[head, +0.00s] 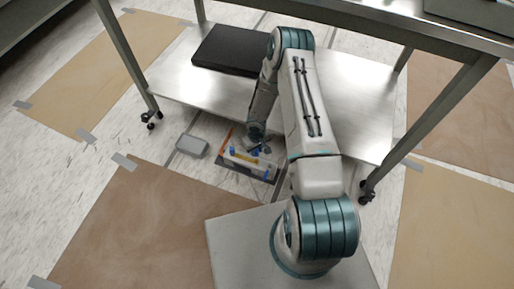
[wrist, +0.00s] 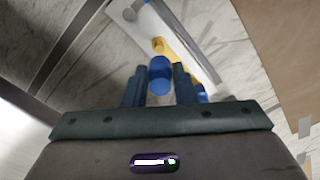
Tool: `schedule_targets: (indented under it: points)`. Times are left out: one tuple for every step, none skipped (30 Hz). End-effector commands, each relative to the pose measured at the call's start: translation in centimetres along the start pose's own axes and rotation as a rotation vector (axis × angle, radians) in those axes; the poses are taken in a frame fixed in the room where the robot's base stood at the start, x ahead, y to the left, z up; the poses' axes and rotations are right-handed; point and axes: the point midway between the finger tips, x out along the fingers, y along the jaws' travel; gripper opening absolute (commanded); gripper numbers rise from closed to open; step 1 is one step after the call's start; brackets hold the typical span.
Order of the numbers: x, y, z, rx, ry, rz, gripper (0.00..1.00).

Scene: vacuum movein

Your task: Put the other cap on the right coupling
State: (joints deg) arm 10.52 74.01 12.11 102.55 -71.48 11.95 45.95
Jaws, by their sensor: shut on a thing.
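My gripper (wrist: 159,84) is shut on a blue cap (wrist: 160,75), which sits between its two fingertips in the wrist view. A yellow part (wrist: 158,45) shows just beyond the cap; I cannot tell whether they touch. More blue (wrist: 201,94) shows beside the right finger, partly hidden. In the head view my gripper (head: 256,144) is low over the pale unit (head: 245,162), which carries small blue and yellow parts. They are too small there to tell the right coupling apart.
A metal table's lower shelf (head: 340,110) is close above and behind the unit, with a black flat case (head: 228,50) on it. A grey box (head: 191,146) stands on the floor to the left. Brown sheets (head: 130,225) cover floor areas. Table legs (head: 130,60) flank the space.

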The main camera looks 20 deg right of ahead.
Motion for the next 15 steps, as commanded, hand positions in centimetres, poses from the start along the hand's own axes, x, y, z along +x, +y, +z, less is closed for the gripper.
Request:
schedule_targets:
  points:
    - [0.3, 0.0, 0.0, 0.0, 0.0, 0.0, 0.01]
    - [0.5, 0.0, 0.0, 0.0, 0.0, 0.0, 0.01]
    - [0.7, 0.0, 0.0, 0.0, 0.0, 0.0, 0.01]
    - [0.9, 0.0, 0.0, 0.0, 0.0, 0.0, 0.01]
    - [1.1, 0.0, 0.0, 0.0, 0.0, 0.0, 0.01]
    - [1.4, 0.0, 0.0, 0.001, 0.0, 0.0, 0.01]
    - [1.6, 0.0, 0.0, 0.001, 0.0, 0.0, 0.01]
    - [1.9, 0.0, 0.0, 0.001, 0.0, 0.0, 0.01]
    - [2.2, 0.0, 0.0, 0.002, 0.0, 0.0, 0.01]
    - [2.5, 0.0, 0.0, 0.002, -0.001, 0.0, 0.01]
    - [2.7, 0.0, 0.0, 0.001, -0.001, 0.0, 0.01]
    - [3.0, 0.0, 0.0, 0.001, 0.0, 0.0, 0.01]
    - [3.3, 0.0, 0.0, 0.0, 0.0, 0.001, 0.01]
    - [3.5, 0.0, 0.0, 0.0, 0.0, 0.001, 0.01]
    - [3.6, 0.0, 0.0, 0.001, 0.0, 0.001, 0.01]
